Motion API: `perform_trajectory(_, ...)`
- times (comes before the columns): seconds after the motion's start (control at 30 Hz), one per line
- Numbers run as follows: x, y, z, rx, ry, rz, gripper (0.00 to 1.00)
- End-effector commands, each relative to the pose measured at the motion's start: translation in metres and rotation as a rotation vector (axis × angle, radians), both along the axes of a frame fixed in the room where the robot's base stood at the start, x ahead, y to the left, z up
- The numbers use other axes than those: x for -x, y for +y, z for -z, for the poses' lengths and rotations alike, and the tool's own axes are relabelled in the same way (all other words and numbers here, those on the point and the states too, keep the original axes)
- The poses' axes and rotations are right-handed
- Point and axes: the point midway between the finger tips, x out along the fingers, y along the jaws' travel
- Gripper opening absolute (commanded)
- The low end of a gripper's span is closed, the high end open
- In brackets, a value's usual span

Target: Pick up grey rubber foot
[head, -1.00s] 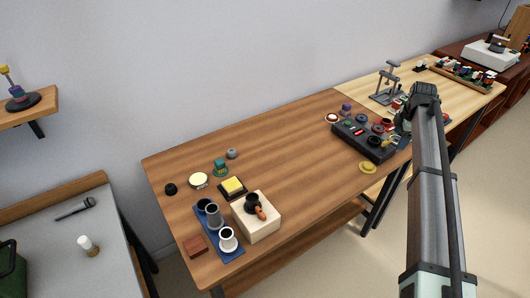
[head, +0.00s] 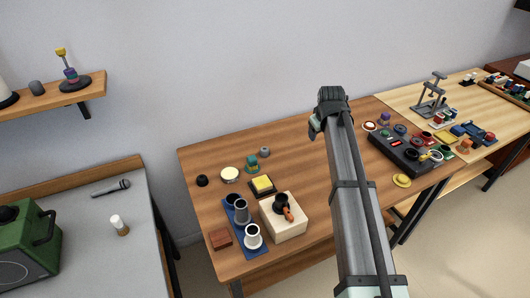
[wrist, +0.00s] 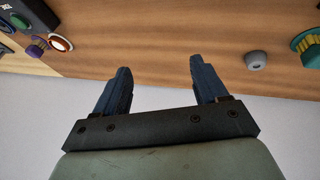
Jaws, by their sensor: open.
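A small round grey piece, likely the grey rubber foot (head: 265,152), rests on the brown wooden table near its back edge, just right of a teal-green piece (head: 251,163). In the wrist view the grey foot (wrist: 257,60) shows right of my fingers, with a small dark hole in its face. My gripper (head: 315,128) is up and to the right of the foot in the head view, its fingers mostly hidden by the arm. In the wrist view my gripper (wrist: 160,70) has its two dark blue fingers wide apart with nothing between them.
A cream block (head: 284,222), a blue tray with cups (head: 256,250), a yellow-topped pad (head: 262,187), a cream-lidded tin (head: 230,174) and a black round piece (head: 202,180) stand left of my arm. A dark control box (head: 400,155) stands right. The wall is close behind the table.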

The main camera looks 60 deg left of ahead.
Motion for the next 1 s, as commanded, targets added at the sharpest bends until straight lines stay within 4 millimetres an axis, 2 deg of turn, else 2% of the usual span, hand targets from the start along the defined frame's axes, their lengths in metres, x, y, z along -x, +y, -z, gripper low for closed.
perform_trajectory(0.03, 0.031, 0.008, 0.002, -0.03, 0.022, 0.038, 0.72)
perform_trajectory(0.2, 0.111, 0.032, 0.004, -0.134, 0.115, 0.194, 0.72)
perform_trajectory(0.3, 0.148, 0.041, 0.005, -0.179, 0.163, 0.265, 0.72)
perform_trajectory(0.4, 0.173, 0.046, 0.006, -0.212, 0.199, 0.315, 0.72)
perform_trajectory(0.5, 0.186, 0.049, 0.006, -0.229, 0.222, 0.347, 0.72)
perform_trajectory(0.6, 0.191, 0.052, 0.008, -0.236, 0.231, 0.36, 0.72)
perform_trajectory(0.77, 0.188, 0.059, 0.019, -0.236, 0.233, 0.361, 0.72)
perform_trajectory(1.0, 0.179, 0.079, 0.052, -0.234, 0.232, 0.361, 0.72)
